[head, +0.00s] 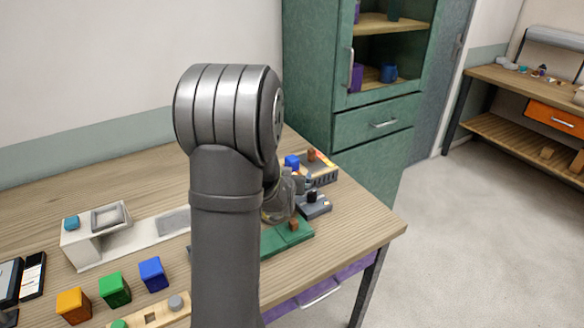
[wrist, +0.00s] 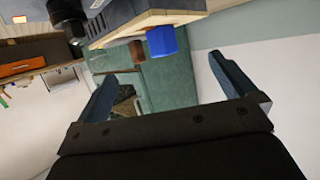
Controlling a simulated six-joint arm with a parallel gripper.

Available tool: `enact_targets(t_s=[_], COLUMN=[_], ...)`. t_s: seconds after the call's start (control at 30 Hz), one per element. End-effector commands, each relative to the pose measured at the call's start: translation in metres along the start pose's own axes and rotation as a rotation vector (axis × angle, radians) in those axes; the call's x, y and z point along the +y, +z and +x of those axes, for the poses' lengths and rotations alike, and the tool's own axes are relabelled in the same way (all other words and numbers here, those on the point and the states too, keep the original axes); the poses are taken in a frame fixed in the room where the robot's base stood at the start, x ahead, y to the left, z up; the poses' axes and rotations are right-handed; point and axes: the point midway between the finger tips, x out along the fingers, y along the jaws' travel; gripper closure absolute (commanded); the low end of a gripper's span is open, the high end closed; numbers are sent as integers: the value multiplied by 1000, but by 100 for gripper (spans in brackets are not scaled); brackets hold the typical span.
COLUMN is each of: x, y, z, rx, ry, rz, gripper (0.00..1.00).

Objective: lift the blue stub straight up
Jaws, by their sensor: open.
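A small blue block, which I take as the blue stub (head: 292,162), stands at the far right of the table beside a brown block (head: 311,155), on a wooden-topped unit. In the wrist view the blue stub (wrist: 161,40) shows beyond the gap between the fingers, next to the brown block (wrist: 137,50). My gripper (wrist: 160,68) is open and empty, its two fingers wide apart and not touching the stub. In the head view my arm hides most of the gripper.
A dark device (head: 314,206) and a green board (head: 290,236) lie close to the unit (head: 325,178). Orange (head: 74,306), green (head: 115,289) and blue (head: 153,273) cubes stand at the left front. A green cabinet (head: 375,150) stands behind the table.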

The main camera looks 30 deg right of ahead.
Motion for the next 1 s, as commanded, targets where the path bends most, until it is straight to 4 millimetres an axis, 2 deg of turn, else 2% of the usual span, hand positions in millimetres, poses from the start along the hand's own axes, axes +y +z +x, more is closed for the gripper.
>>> enact_targets(t_s=[0.47,0.67,1.0], x=[0,0,-2], y=[0,0,-2], z=[0,0,4], rx=[0,0,-9], ry=[0,0,-3], rz=[0,0,-28], gripper=[0,37,38])
